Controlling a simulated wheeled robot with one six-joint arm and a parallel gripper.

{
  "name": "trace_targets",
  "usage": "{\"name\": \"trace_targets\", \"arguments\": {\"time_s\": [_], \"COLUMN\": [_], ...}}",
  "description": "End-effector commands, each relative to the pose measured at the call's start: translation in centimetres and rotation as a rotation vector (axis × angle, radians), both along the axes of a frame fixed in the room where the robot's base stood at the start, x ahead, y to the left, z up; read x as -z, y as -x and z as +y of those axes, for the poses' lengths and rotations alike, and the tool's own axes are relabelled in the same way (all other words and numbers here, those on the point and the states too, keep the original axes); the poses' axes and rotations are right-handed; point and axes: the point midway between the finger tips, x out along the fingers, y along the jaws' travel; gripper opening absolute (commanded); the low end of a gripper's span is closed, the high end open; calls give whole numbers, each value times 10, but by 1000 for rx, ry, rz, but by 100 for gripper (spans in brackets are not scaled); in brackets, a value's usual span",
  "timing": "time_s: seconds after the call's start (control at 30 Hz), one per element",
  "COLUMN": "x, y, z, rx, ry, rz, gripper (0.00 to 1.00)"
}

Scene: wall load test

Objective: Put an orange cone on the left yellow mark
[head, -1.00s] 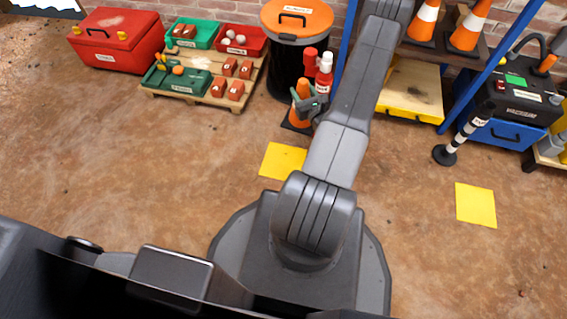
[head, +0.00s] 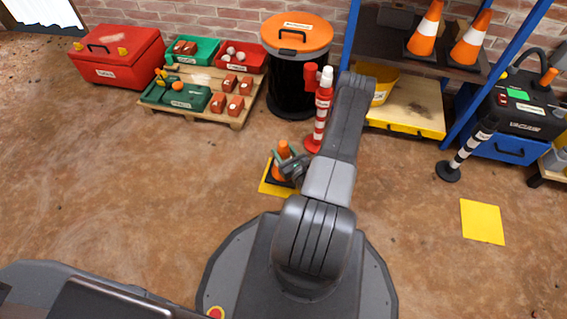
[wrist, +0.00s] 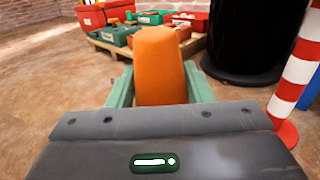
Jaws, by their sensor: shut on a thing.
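An orange cone (head: 283,148) with a dark base stands over the left yellow mark (head: 268,190) in the head view. The mark shows around the base at its left and front edges. I cannot tell whether the base touches the floor. My gripper (head: 287,163) is shut on the cone's upper part, which shows between the greenish fingers in the wrist view (wrist: 160,70). The cone looks upright. The right yellow mark (head: 482,221) is bare.
A red-and-white post (head: 318,125) stands just behind my gripper. Behind are a black bin (head: 292,90), a pallet (head: 243,115) of boxes and a shelf (head: 372,38) with two more cones (head: 425,30). A striped post (head: 462,155) stands right. The left floor is clear.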

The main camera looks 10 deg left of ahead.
Motion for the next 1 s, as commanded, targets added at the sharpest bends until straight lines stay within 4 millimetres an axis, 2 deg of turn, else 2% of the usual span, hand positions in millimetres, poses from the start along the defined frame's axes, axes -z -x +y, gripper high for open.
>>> {"name": "trace_targets", "arguments": {"time_s": [0.33, 0.73, 0.77, 0.83, 1.0], "x": [43, 46, 46, 46, 46], "y": [0, 0, 0, 0, 0], "z": [0, 0, 0, 0, 0], "rx": [0, 0, 0, 0, 0], "ry": [0, -1, 0, 0, 0], "rz": [-1, -1, 0, 0, 0], "gripper": [0, 0, 52, 66, 68]}}
